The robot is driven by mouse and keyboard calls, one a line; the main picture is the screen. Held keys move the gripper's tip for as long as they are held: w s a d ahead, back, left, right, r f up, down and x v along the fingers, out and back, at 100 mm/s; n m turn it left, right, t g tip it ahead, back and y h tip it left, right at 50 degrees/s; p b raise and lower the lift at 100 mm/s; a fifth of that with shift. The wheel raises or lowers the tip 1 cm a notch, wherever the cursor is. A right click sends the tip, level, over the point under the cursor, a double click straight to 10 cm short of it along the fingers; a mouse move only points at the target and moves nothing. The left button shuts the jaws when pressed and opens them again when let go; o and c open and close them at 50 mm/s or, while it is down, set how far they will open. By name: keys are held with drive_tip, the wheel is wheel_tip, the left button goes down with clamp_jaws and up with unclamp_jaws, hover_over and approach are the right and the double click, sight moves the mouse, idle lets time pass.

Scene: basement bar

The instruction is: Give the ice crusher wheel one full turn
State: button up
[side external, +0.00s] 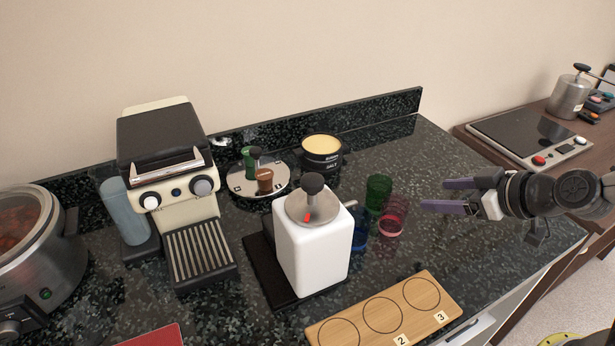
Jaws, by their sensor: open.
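The ice crusher (313,250) is a white upright box on a dark base mat. Its wheel (314,206) is a grey metal disc on top, with a dark knob (313,183) standing up at its back and a red mark on its front part. My gripper (438,195) is to the right of the crusher, apart from it, with its purple fingers spread and pointing left. Nothing is between the fingers. The glasses stand between my gripper and the crusher in the picture.
Green (378,193), red (392,215) and blue (359,229) glasses stand right of the crusher. A wooden board (375,327) with numbered circles lies in front. A coffee machine (169,165) stands left; a tin (321,157) and round tray (238,183) are behind.

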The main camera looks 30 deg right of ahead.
sight(293, 200)
drive_tip(key=w+a+r+t+y, duration=0.25)
drive_tip(key=w+r+t, duration=0.2)
drive_tip(key=r, duration=0.35)
drive_tip(key=s+a+n+g+y, duration=0.2)
drive_tip(key=s+a+n+y, duration=0.1)
drive_tip(key=a+y, duration=0.3)
drive_tip(key=s+a+n+g+y, duration=0.2)
drive_tip(key=s+a+n+y, duration=0.15)
drive_tip(key=a, duration=0.45)
drive_tip(key=shift+t+y, duration=0.25)
drive_tip(key=shift+y, duration=0.05)
drive_tip(key=x, duration=1.3)
drive_tip(key=shift+w+r, duration=0.1)
drive_tip(key=shift+w, duration=0.2)
drive_tip(key=shift+d, duration=0.1)
clamp_jaws()
